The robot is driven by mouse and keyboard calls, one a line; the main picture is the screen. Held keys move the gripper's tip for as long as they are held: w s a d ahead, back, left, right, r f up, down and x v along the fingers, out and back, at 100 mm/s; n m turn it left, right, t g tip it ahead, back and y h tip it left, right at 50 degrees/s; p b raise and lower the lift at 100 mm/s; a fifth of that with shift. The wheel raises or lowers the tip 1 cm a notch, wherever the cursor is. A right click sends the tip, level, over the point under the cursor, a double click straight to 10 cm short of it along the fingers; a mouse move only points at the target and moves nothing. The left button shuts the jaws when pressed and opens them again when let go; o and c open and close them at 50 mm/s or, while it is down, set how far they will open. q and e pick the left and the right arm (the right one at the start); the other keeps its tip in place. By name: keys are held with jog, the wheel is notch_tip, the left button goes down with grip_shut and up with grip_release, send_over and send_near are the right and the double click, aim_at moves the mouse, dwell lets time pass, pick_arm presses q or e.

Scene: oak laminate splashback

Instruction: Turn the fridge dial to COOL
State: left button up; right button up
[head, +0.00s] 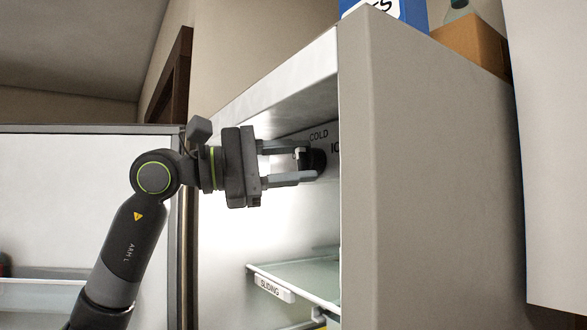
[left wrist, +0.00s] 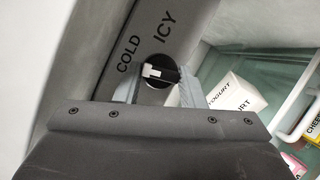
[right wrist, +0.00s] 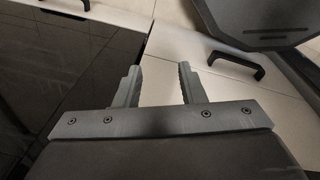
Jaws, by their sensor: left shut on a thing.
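The fridge dial (head: 319,159) is a black round knob on a grey panel inside the open fridge. In the left wrist view the dial (left wrist: 163,73) has a white pointer bar whose white end faces left, below the word COLD. ICY is printed above the dial; the word COOL does not show in any view. My left gripper (head: 306,165) reaches in from the left and is shut on the dial, one finger on each side. In the right wrist view my right gripper (right wrist: 160,77) is open and empty, away from the fridge interior.
A glass shelf (head: 305,276) marked SLIDING lies below the dial. A yogurt box (left wrist: 236,95) stands in the fridge. The fridge side wall (head: 430,170) is close to the right of the dial. The open door (head: 90,200) is at left. A black cupboard handle (right wrist: 237,65) is near my right gripper.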

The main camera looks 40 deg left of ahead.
pick_arm(q)
jog(key=shift+s+d+f+n+t+y+b, duration=0.1)
jog(key=shift+n+t+y+b, duration=0.65)
jog(key=shift+n, duration=1.6)
jog(key=shift+d+n+t+y+b, duration=0.1)
jog(key=shift+n+t+b, duration=1.15)
jog(key=shift+n, duration=1.15)
jog(key=shift+s+d+f+n+t+y+b, duration=0.1)
jog(key=shift+n+t+y+b, duration=0.65)
jog(key=shift+n, duration=1.6)
jog(key=shift+w+r+n+t+b, duration=0.1)
jog(key=shift+n+t+b, duration=0.2)
jog(key=shift+b, duration=0.1)
jog(key=o, duration=1)
jog(key=shift+w, duration=0.1)
